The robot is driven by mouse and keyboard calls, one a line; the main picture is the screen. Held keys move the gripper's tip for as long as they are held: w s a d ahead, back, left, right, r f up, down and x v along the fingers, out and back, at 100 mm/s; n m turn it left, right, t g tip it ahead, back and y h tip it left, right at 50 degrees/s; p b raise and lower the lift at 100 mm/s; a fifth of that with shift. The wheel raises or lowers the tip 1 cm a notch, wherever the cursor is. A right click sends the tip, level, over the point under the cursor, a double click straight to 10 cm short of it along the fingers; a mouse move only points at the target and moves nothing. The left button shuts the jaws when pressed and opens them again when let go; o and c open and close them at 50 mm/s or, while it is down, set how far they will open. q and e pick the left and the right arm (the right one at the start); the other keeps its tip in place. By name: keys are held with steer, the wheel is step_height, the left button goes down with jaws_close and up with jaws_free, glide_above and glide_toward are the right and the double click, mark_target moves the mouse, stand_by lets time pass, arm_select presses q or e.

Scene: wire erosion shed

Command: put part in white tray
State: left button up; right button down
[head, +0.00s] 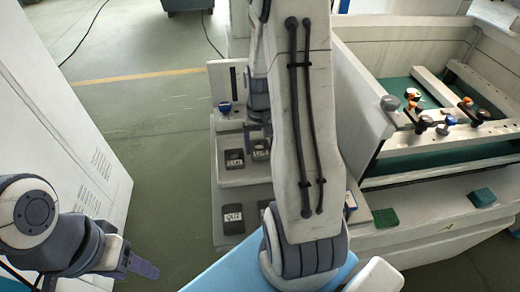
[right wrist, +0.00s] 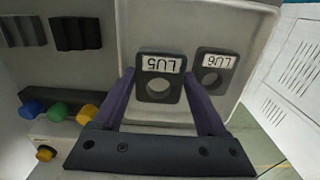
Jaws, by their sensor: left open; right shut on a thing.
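The white tray (head: 236,180) stands on the machine's left ledge in the head view, and its pale floor also shows in the right wrist view (right wrist: 135,25). In the head view my right forearm hides some of this area. My left gripper (head: 146,268) is open and empty at the lower left, away from the tray.
Another labelled dark part (head: 232,220) lies on the ledge in front of the tray. Blue, green and yellow knobs (right wrist: 60,111) are near the gripper. The machine basin (head: 400,85) is at right, with green blocks (head: 385,218) on its front ledge. A white cabinet (head: 60,120) stands left.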

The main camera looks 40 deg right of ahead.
steer(key=shift+f, duration=1.25)
steer(key=shift+f, duration=0.2)
steer(key=shift+c, duration=1)
jaws_free()
step_height(320, 180, up, 12)
steer(key=shift+r, duration=0.2)
